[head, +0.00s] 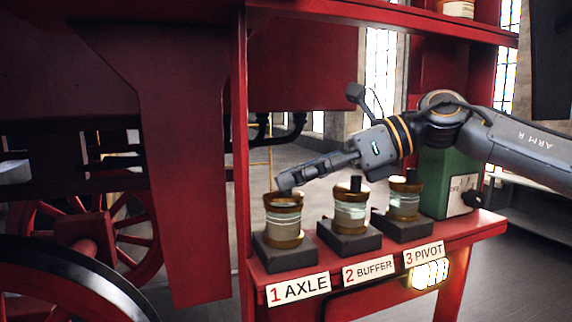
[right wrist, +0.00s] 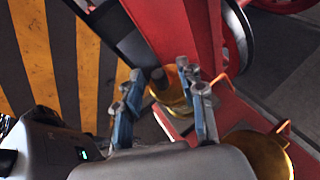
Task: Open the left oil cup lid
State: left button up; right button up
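The left oil cup (head: 283,218), a glass cup with brass rims on a dark block, stands behind the "1 AXLE" label. My right gripper (head: 288,180) is just above its top and hides part of the lid. In the right wrist view the two fingers of the gripper (right wrist: 163,78) are apart, with nothing held. A brass lid (right wrist: 172,95) with a dark knob (right wrist: 158,78) shows between and beyond the fingertips; it appears to be the left cup's and looks shut. I cannot tell whether the fingers touch the knob. My left gripper is not in view.
The middle cup (head: 350,212) and right cup (head: 404,202) stand beside it on the red shelf (head: 465,232), each with a black knob. A green container (head: 445,180) is at the right end. A red post (head: 241,150) rises close left of the left cup.

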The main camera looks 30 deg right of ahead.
jog(key=shift+w+a+f, duration=0.2)
jog(key=shift+w+a, duration=0.2)
jog(key=shift+a, duration=0.4)
jog(key=shift+w+a+f, duration=0.1)
jog(key=shift+f, duration=0.05)
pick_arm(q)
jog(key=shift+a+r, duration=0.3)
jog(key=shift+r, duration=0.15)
pick_arm(e)
grip_shut()
